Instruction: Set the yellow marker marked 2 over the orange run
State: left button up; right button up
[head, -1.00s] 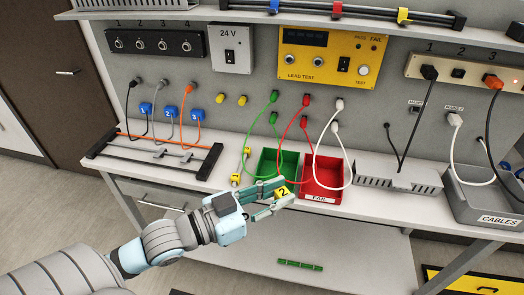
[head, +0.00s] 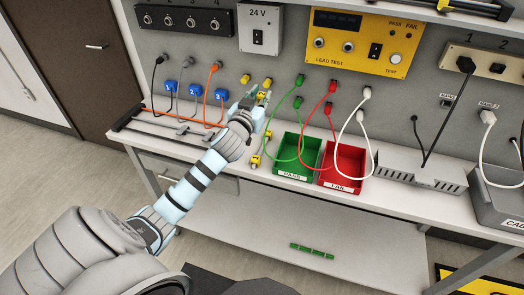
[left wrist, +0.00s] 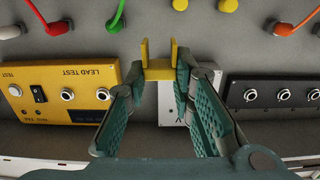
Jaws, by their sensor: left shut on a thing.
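My left gripper (head: 262,98) is shut on a small yellow marker, which shows at its fingertips as a U-shaped clip (left wrist: 158,68) in the left wrist view. Its number is not readable now. The gripper is raised in front of the back panel, right of the orange run. The orange run (head: 207,96) hangs from a plug on the panel, passes a blue tag marked 3 (head: 221,95), and continues along the rack at the left. It also shows at the upper right of the left wrist view (left wrist: 305,19), apart from the marker. My right gripper is not in view.
Black and grey leads with blue tags (head: 170,87) hang left of the orange one. Two yellow pegs (head: 245,79) stick out of the panel beside my gripper. Green (head: 290,172) and red (head: 341,183) bins stand to the right. A small yellow-ended piece (head: 255,161) lies on the bench.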

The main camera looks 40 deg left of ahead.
pick_arm(q)
jog(key=shift+f, duration=0.1)
jog(key=b, duration=0.4)
send_over(261, 150)
notch_tip(261, 150, down, 11)
notch_tip(261, 150, down, 9)
jog(key=b, duration=0.5)
jog(key=shift+r, duration=0.3)
jog(key=shift+f, duration=0.2)
jog(key=o, duration=0.8)
